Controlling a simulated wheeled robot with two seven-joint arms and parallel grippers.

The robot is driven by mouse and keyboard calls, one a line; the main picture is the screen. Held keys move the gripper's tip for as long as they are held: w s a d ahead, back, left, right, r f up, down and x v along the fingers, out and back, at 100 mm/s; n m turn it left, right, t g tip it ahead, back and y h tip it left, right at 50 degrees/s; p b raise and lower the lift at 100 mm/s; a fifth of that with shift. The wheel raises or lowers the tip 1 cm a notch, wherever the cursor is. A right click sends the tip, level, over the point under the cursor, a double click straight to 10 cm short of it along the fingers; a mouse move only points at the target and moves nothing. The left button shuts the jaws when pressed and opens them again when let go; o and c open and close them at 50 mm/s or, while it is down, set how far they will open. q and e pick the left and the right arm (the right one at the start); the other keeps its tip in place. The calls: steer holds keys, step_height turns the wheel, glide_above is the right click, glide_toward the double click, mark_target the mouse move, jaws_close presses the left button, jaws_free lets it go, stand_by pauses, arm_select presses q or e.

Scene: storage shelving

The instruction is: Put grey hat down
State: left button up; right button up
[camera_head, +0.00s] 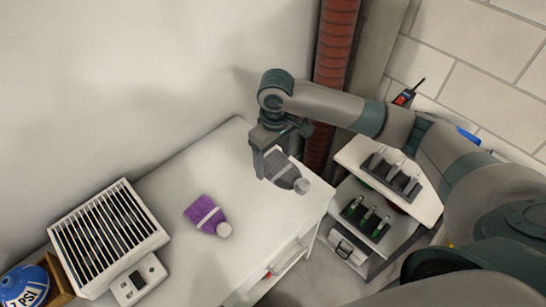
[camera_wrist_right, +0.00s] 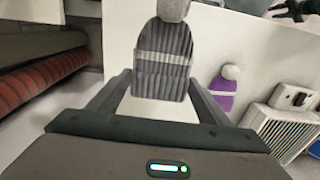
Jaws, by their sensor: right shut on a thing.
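The grey hat (camera_head: 283,169) is a knitted beanie with a paler band and a pom-pom. It is in my right gripper (camera_head: 268,163), over the right end of the white table. In the right wrist view the grey hat (camera_wrist_right: 164,62) is between the two fingers of the right gripper (camera_wrist_right: 158,88), pom-pom pointing away. I cannot tell whether the hat touches the tabletop. A purple hat (camera_head: 207,215) with a white band and pom-pom lies on the table to the left; it also shows in the right wrist view (camera_wrist_right: 223,92). My left gripper is not in view.
The white table (camera_head: 178,178) has free room around the purple hat. A white slatted heater (camera_head: 108,236) stands at its left, with a blue object (camera_head: 24,284) beyond. A shelf unit (camera_head: 342,218) with racks stands right. A red pipe (camera_head: 335,45) rises behind.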

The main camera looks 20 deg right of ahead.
mark_target(274, 171)
steer(key=shift+m, duration=0.9)
steer(key=r, duration=0.1)
steer(key=s+r, duration=0.1)
steer(key=r, duration=0.1)
steer(key=s+r, duration=0.1)
steer(key=r, duration=0.1)
steer(key=shift+s+a+r+b, duration=0.1)
steer(key=shift+s+a+b, duration=0.1)
steer(key=shift+a+b, duration=0.15)
steer(key=s+r+m, duration=0.2)
steer(key=s+r, duration=0.3)
steer(key=shift+s+d+r+m, duration=0.2)
steer(key=shift+s+d+m, duration=0.1)
steer(key=shift+s+m, duration=0.1)
steer(key=shift+a, duration=0.15)
